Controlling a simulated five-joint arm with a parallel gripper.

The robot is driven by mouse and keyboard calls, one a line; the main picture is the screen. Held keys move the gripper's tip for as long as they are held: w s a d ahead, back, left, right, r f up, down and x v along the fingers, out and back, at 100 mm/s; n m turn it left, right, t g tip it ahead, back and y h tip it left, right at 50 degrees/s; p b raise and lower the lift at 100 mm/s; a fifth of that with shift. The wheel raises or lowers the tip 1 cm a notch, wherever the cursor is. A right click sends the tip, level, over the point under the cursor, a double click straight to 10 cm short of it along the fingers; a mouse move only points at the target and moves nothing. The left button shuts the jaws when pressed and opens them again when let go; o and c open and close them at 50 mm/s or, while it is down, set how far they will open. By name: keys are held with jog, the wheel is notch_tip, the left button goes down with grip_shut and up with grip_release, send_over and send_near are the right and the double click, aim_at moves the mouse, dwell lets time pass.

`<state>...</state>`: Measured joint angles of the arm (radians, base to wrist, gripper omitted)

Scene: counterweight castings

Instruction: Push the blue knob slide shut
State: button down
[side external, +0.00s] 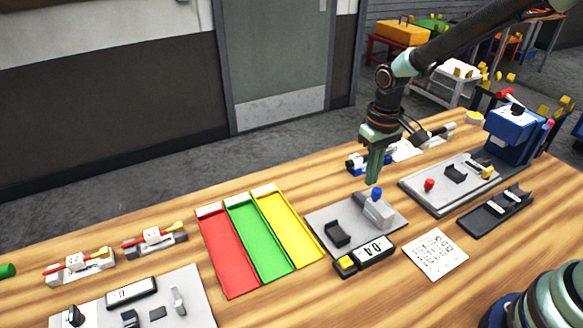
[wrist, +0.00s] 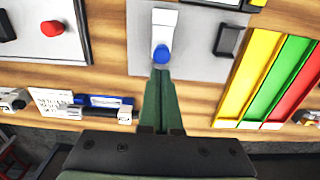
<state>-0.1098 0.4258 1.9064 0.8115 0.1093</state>
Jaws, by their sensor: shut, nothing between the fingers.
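The blue knob (side external: 376,193) stands on a light grey slide block (side external: 379,210) on a grey base plate (side external: 325,211). In the wrist view the blue knob (wrist: 162,55) is just beyond my fingertips, at the near end of the white slide (wrist: 163,28). My gripper (side external: 373,182) is shut and empty, pointing down right by the knob. In the wrist view my gripper (wrist: 160,72) has its green fingers together, with the tips almost at the knob. I cannot tell whether they touch it.
A black bracket (side external: 337,234) and a display reading -0.4 (side external: 365,255) are beside the slide. Red, green and yellow trays (side external: 262,240) lie left. A plate with a red knob (side external: 429,184) lies right. A white card (side external: 435,254) lies in front.

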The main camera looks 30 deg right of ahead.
jog(key=shift+r, duration=1.85)
jog(key=s+d+r+t, duration=0.4)
jog(key=s+r+t, duration=0.1)
jog(key=s+r, duration=0.6)
jog(key=shift+s+d+r+t, duration=0.2)
jog(key=shift+s+r+t, duration=0.1)
jog(key=shift+r, duration=0.65)
